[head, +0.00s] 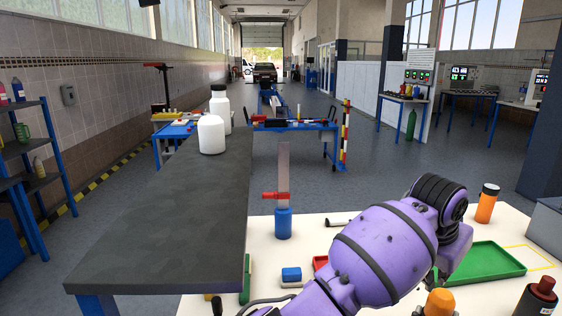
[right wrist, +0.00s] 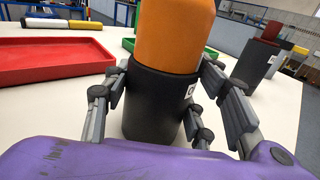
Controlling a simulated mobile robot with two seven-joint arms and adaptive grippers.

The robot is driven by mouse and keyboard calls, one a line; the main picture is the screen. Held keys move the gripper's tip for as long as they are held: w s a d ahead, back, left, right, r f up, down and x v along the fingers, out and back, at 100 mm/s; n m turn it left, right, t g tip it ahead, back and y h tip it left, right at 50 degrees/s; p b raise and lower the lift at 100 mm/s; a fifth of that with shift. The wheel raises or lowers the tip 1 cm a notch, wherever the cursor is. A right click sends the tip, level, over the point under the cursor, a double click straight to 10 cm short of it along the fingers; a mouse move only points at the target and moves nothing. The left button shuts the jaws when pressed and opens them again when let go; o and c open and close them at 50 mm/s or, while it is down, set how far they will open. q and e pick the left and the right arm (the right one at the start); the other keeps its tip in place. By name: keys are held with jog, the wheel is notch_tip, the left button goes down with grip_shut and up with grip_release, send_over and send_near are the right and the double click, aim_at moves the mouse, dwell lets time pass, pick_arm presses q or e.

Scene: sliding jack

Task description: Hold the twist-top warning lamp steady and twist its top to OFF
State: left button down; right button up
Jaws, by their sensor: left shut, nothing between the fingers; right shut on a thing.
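The warning lamp (head: 440,302) has an orange top and a dark body. It stands on the pale table at the bottom edge of the head view, partly cut off. In the right wrist view the orange top (right wrist: 178,35) runs out of the frame above the black body (right wrist: 155,105), which carries a small white mark. My right gripper (right wrist: 165,82) is shut around the black body, fingers on both sides. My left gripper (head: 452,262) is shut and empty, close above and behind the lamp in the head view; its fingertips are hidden. The top's setting cannot be read.
A green tray (head: 485,265) lies right of my left arm. An orange bottle (head: 487,203) stands behind, and a dark red-topped cylinder (head: 538,299) at the right. A red tray (right wrist: 55,60) lies left in the wrist view.

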jog(key=shift+s+f, duration=0.1)
jog(key=shift+f, duration=0.25)
jog(key=o, duration=1.5)
jog(key=shift+c, duration=0.2)
jog(key=shift+r, duration=0.15)
